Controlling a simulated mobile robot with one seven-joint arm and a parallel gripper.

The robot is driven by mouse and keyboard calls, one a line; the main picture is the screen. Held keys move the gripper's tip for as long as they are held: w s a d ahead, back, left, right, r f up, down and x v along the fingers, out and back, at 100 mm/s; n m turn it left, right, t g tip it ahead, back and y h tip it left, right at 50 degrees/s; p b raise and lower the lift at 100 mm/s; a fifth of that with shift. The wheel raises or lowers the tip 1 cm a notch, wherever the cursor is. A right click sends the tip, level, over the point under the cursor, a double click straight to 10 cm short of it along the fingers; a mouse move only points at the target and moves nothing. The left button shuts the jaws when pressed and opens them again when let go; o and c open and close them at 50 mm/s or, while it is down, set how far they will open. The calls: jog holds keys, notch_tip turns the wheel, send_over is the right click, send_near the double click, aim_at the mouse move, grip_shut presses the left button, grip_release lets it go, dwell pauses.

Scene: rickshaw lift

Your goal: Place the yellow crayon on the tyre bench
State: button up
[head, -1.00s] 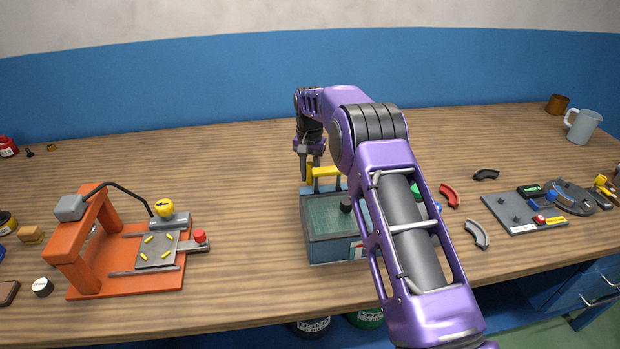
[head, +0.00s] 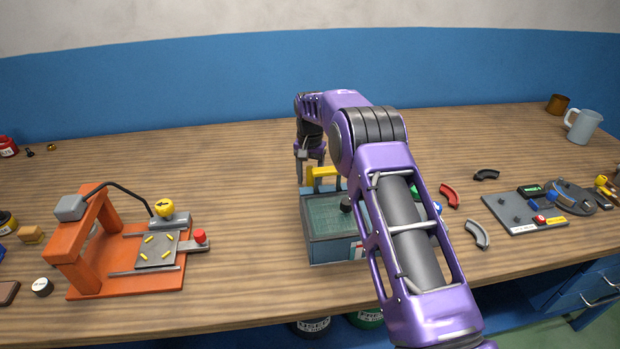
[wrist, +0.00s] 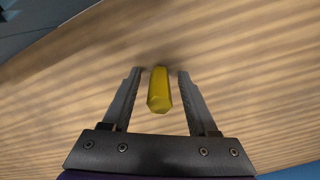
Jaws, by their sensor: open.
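The yellow crayon (wrist: 158,90) is a six-sided stick in the wrist view. It lies between the two fingers of my gripper (wrist: 158,88), its near end towards the camera, with a gap on both sides. My gripper is open. In the head view my gripper (head: 309,170) points down behind the teal tank, and the yellow there partly merges with the tank's yellow handle. I cannot tell for sure which fixture is the tyre bench; an orange bench fixture (head: 125,284) with a grey plate stands at left.
The teal tank (head: 325,250) stands close in front of my gripper, its right side hidden by my arm. A red curved piece (head: 450,196), a grey one (head: 477,234) and a grey board (head: 520,215) lie at right. The wooden table (head: 235,180) is clear between the orange fixture and tank.

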notch_tip(320, 180, up, 11)
jog(key=shift+f, duration=0.1)
jog(key=shift+o, duration=0.5)
jog(key=shift+r+p, duration=0.3)
jog(key=shift+r, duration=0.05)
jog(key=shift+a, duration=0.15)
jog(key=s+a+f+t+h+b, duration=0.1)
jog(key=s+a+f, duration=0.1)
jog(key=s+a+f+t+h+b, duration=0.1)
jog(key=a+f+h, duration=0.1)
jog(key=s+a+f+m+t+h+b, duration=0.1)
jog(key=s+a+f, duration=0.1)
jog(key=shift+s+a+f+h+b, duration=0.3)
jog(key=shift+a+f+b, duration=0.05)
jog(key=shift+b, duration=0.05)
notch_tip(320, 180, up, 3)
jog(key=s+a+m+t+h+b, duration=0.1)
jog(key=s+t+b, duration=0.1)
jog(key=s+t, duration=0.1)
jog(key=m+t+b, duration=0.2)
jog(key=t, duration=0.1)
send_near(309, 168)
jog(key=b+x, duration=0.1)
jog(key=x, duration=1)
jog(key=shift+s+f, duration=0.15)
jog(key=shift+s, duration=0.05)
